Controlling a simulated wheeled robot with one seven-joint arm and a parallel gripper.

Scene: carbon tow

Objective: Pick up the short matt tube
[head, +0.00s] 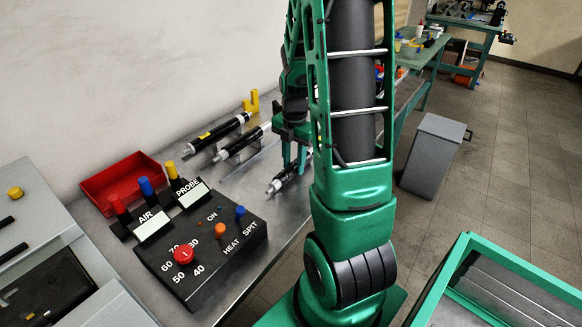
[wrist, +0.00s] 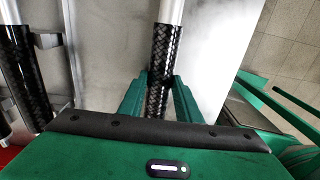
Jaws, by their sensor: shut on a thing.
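My gripper (wrist: 158,98) is shut on a black braided tube (wrist: 160,60), with one green finger on each side of it. A pale metal rod (wrist: 171,10) sticks out of the tube's far end. In the head view my gripper (head: 294,166) points down at the bench, and the pale end of the held tube (head: 275,185) shows just left of the fingers. The rest of that tube is mostly hidden by my arm. I cannot tell whether it touches the bench or whether its surface is matt.
Two more dark tubes on rods (head: 217,132) (head: 242,142) lie on the metal bench (head: 232,187) to the left, beside a yellow bracket (head: 251,102). A black control box (head: 201,250) and a red tray (head: 124,181) stand nearer. A grey bin (head: 431,155) is at right.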

